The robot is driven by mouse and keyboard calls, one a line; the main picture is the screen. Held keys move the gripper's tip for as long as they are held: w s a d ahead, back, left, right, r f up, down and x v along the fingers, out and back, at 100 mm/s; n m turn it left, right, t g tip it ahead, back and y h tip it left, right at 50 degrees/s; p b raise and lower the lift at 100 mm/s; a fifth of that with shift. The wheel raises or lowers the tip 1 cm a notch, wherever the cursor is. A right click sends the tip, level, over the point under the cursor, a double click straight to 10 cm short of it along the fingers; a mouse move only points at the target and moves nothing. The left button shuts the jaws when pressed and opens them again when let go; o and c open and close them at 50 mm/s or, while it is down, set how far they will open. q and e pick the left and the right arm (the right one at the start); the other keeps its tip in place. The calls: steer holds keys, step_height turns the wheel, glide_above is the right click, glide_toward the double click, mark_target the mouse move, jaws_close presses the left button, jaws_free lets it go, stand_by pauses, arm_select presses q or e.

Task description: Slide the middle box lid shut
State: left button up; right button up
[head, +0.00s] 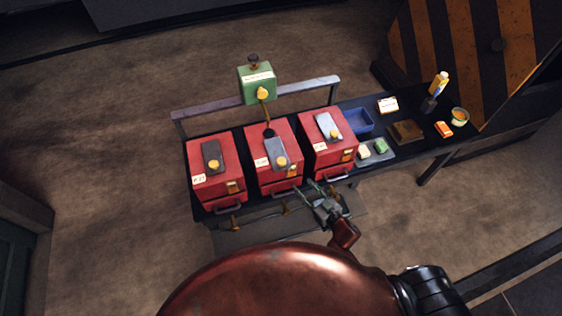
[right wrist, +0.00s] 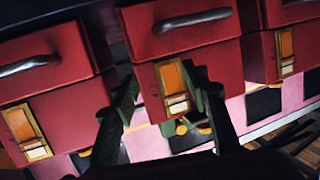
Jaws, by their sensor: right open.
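Three red boxes stand in a row on a black bench. The middle box (head: 288,180) has a grey lid plate (head: 277,152) with a yellow knob (head: 282,162) on its top. I cannot tell how far the lid covers the opening. My right gripper (head: 313,189) is open, low in front of the gap between the middle and right boxes. In the right wrist view its fingers (right wrist: 165,105) are spread on either side of a brass latch (right wrist: 172,88) on a red box (right wrist: 225,55), with no grip on it. My left gripper is out of view.
The left box (head: 205,182) and right box (head: 335,158) carry similar lids and front handles. A green box (head: 257,85) with a brass spout stands behind the middle one. A blue tray (head: 358,121) and small items lie on the bench to the right.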

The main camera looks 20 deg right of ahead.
mark_target(283, 163)
steer(key=w+a+r+n+t+y, duration=0.1)
steer(key=a+r+n+t+y, duration=0.3)
steer(key=r, duration=0.9)
steer(key=w+a, duration=0.1)
steer(key=w, duration=0.1)
steer(key=w+a+m+g, duration=0.1)
steer(key=w, duration=0.1)
steer(key=w+a+m+g+h, duration=0.1)
steer(key=shift+w+a+f, duration=0.15)
steer(key=shift+w+a, duration=0.1)
steer(key=shift+w, duration=0.15)
steer(key=shift+w+a+m, duration=0.25)
steer(key=shift+w+m, duration=0.05)
steer(key=shift+w, duration=0.3)
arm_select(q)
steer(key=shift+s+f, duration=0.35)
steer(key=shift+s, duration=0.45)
arm_select(e)
steer(key=shift+c, duration=0.4)
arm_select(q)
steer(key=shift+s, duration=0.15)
arm_select(e)
jaws_close()
